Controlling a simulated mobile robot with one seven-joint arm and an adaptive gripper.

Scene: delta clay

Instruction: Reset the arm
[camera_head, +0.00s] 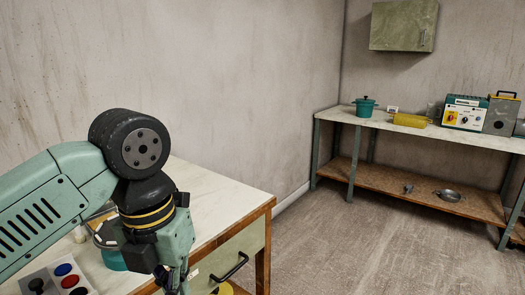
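My arm reaches in from the left, bent at a large black joint, above the near table. My gripper (172,280) points down at the bottom edge of the head view, in front of the table's drawer side. Only its upper part shows. The fingertips are cut off or too dark to make out, so I cannot tell whether it is open or shut, or whether it holds anything.
The near table (215,195) has a drawer with a black handle (230,268). A control box with coloured knobs (62,278) stands close by my arm. A far bench (345,114) bears a teal pot (365,107) and a yellow container (410,120). The floor between is clear.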

